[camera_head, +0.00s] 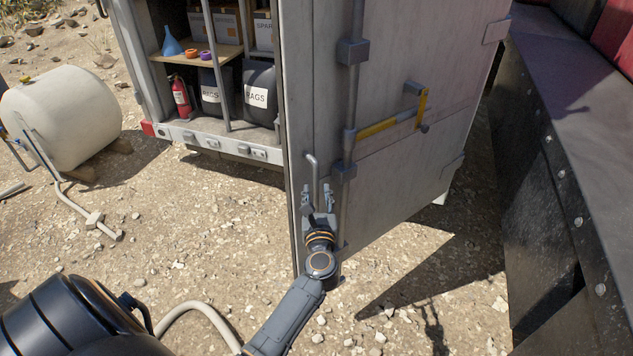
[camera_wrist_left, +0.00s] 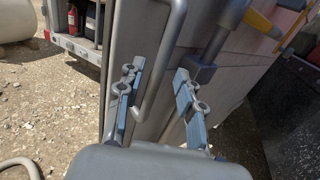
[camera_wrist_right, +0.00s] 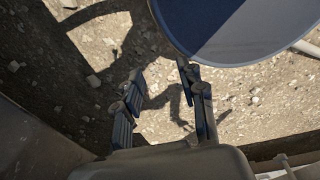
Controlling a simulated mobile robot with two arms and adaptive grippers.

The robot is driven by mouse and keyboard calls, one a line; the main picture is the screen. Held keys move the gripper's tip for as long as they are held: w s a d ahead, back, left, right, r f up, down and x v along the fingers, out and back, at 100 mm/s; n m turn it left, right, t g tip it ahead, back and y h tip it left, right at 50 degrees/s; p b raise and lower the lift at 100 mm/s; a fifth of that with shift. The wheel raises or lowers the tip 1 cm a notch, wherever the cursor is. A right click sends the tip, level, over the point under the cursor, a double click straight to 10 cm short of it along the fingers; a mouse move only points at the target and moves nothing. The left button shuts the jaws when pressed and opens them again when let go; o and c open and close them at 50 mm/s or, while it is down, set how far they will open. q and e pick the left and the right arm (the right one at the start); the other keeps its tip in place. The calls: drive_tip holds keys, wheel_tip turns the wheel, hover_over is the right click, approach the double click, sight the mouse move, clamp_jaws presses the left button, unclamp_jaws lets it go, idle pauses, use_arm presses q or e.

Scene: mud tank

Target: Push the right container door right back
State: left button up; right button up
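The right container door (camera_head: 410,60) is a grey panel standing swung open toward the right of the container opening. It carries a vertical lock rod, a yellow-handled latch (camera_head: 390,124) and a thin grey bar handle (camera_head: 314,170) near its free edge. My left gripper (camera_head: 318,197) is at the lower end of the bar handle. In the left wrist view its fingers (camera_wrist_left: 160,100) are spread, with the bar handle (camera_wrist_left: 160,65) between or just beyond them; contact is unclear. My right gripper (camera_wrist_right: 165,95) is open and empty over gravel, seen in the right wrist view only.
The container (camera_head: 215,145) holds a shelf with boxes, a blue funnel, a red fire extinguisher (camera_head: 180,97) and rags bins. A white tank (camera_head: 62,115) stands at left. A dark metal wall (camera_head: 545,150) runs along the right. Gravel between is mostly clear.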

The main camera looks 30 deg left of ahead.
sight(316, 188)
use_arm(q)
drive_tip(key=x, duration=0.2)
drive_tip(key=shift+w+a, duration=0.25)
drive_tip(key=shift+w+a+f, duration=0.1)
drive_tip(key=shift+w+a, duration=0.15)
drive_tip(key=shift+w, duration=0.05)
use_arm(e)
drive_tip(key=shift+s+d+r, duration=0.35)
drive_tip(key=shift+s+d, duration=0.05)
drive_tip(key=shift+d, duration=0.15)
drive_tip(key=shift+w, duration=0.1)
use_arm(q)
clamp_jaws()
use_arm(e)
drive_tip(key=shift+w+a, duration=0.15)
drive_tip(key=shift+a, duration=0.6)
